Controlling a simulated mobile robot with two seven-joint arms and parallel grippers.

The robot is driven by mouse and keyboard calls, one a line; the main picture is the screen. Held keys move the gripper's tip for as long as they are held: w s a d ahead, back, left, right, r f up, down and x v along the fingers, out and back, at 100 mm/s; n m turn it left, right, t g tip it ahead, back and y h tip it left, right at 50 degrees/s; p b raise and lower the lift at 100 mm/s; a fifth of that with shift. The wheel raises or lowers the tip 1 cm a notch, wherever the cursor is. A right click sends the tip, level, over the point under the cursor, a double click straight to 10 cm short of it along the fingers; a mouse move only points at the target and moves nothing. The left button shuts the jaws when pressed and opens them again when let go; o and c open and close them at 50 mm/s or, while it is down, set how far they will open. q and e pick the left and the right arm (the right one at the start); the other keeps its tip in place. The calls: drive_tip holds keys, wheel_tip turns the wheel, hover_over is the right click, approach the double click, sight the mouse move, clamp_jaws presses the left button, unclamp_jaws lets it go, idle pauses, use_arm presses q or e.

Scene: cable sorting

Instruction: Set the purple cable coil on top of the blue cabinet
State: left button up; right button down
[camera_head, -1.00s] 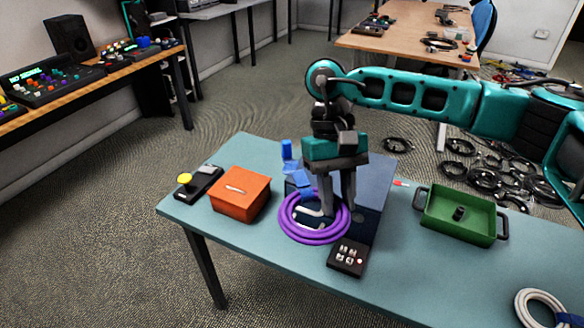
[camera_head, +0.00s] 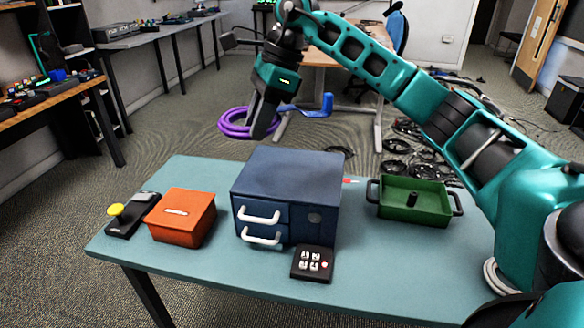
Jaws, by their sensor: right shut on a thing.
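The purple cable coil (camera_head: 234,124) hangs in the air, up and to the left of the blue cabinet. My right gripper (camera_head: 262,128) points down and is shut on the right side of the coil, partly covering it. The blue cabinet (camera_head: 292,170) stands on the table with a bare flat top and two white-handled drawers facing me. Coil and cabinet are apart. My left gripper is not in view.
A blue crank-shaped piece (camera_head: 318,107) shows beside the gripper; its support is unclear. On the table (camera_head: 375,270) are an orange box (camera_head: 182,222), a yellow-knobbed device (camera_head: 122,218), a black button box (camera_head: 312,263) and a green tray (camera_head: 413,208).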

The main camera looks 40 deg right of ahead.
sight(270, 188)
drive_tip(key=d+r+m, duration=0.1)
drive_tip(key=m, duration=0.1)
drive_tip(key=d+r+m+t+h, duration=0.1)
drive_tip(key=r+m, duration=0.1)
drive_tip(key=w+d+r+m+t, duration=0.1)
drive_tip(key=r, duration=0.1)
drive_tip(key=shift+d+m, duration=0.4)
drive_tip(key=shift+d+f, duration=0.15)
use_arm(q)
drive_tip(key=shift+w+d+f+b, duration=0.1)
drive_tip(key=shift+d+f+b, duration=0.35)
drive_tip(key=shift+b, duration=0.6)
use_arm(e)
wheel_tip(270, 188, down, 19)
drive_tip(key=shift+w+f, duration=0.1)
drive_tip(key=shift+f, duration=0.1)
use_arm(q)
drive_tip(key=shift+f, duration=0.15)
use_arm(e)
drive_tip(key=shift+f, duration=0.1)
drive_tip(key=c, duration=0.8)
unclamp_jaws()
drive_tip(key=shift+h, duration=0.3)
drive_tip(key=shift+c, duration=0.2)
